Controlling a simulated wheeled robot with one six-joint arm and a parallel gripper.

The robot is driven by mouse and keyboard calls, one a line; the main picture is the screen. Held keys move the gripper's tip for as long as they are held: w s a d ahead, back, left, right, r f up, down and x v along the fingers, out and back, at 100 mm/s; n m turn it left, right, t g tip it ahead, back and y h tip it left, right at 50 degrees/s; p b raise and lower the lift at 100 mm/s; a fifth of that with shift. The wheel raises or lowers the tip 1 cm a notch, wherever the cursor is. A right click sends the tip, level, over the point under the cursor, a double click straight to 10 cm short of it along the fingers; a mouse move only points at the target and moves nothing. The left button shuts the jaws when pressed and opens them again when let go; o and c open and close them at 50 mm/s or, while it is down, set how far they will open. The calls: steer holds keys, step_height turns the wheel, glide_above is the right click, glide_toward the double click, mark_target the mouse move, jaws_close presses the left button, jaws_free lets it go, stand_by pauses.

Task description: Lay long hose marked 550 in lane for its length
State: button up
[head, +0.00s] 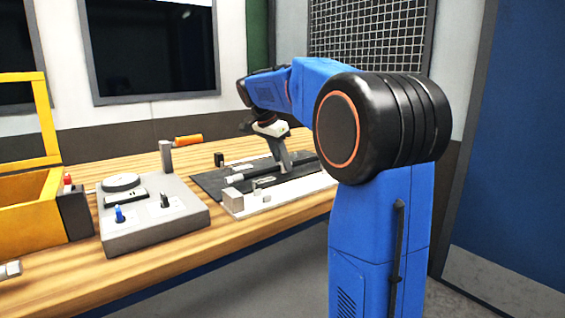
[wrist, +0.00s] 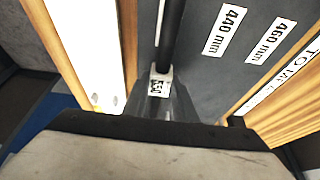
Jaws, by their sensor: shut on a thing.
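A black hose with a white tag reading 550 (wrist: 160,85) runs up the wrist view, away from my gripper (wrist: 158,105). My gripper is shut on this hose at the tag; the jaws hide part of it. In the head view my gripper (head: 284,168) points down over the dark lane board (head: 208,184), with the hose (head: 262,173) at its tips. In the wrist view the board (wrist: 215,75) carries labels 440 mm (wrist: 225,30) and 460 mm (wrist: 270,41). I cannot tell whether the hose touches the board.
A pale plate (head: 290,196) with small grey blocks lies along the board's front. A grey control box (head: 150,220) with knobs stands to the left, then a yellow bin (head: 30,210). An orange-handled item (head: 188,140) lies behind. Some wooden bench top (head: 225,230) in front is clear.

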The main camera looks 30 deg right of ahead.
steer(key=shift+f, duration=0.65)
steer(key=o, duration=1.1)
steer(key=shift+o, duration=0.2)
steer(key=shift+r, duration=0.1)
steer(key=shift+r, duration=3.4)
